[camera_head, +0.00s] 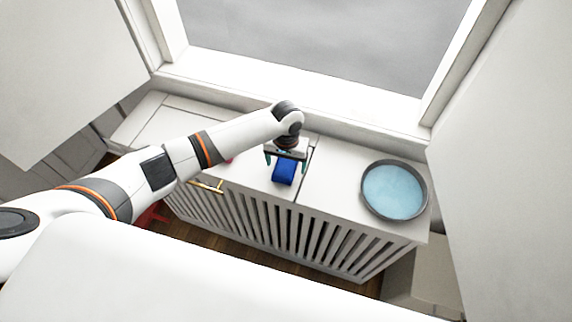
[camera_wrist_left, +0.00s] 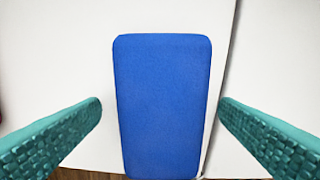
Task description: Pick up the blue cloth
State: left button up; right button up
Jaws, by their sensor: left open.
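The blue cloth (camera_head: 284,171) is a small blue block-like rectangle lying on the white slatted cabinet top. In the left wrist view the blue cloth (camera_wrist_left: 162,105) fills the middle, its long side running away from me. My left gripper (camera_head: 285,164) is above it, pointing down. In the left wrist view the teal fingers of my left gripper (camera_wrist_left: 160,108) stand open on either side of the cloth, with white gaps between each finger and the cloth. The near end of the cloth runs close to the bottom of that view. My right gripper is not in view.
The white cabinet top (camera_head: 327,180) holds a round grey-rimmed pan (camera_head: 394,190) with a light-blue inside at the right. A gold-coloured item (camera_head: 207,186) lies near the front edge at left. A window sill runs along the back. A seam crosses the top beside the cloth.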

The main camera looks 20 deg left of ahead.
aim_at(286, 163)
pick_arm(q)
jog(key=shift+f, duration=0.4)
jog(key=shift+c, duration=0.5)
jog(key=c, duration=1)
notch_tip(286, 163, up, 10)
jog(key=shift+r, duration=0.1)
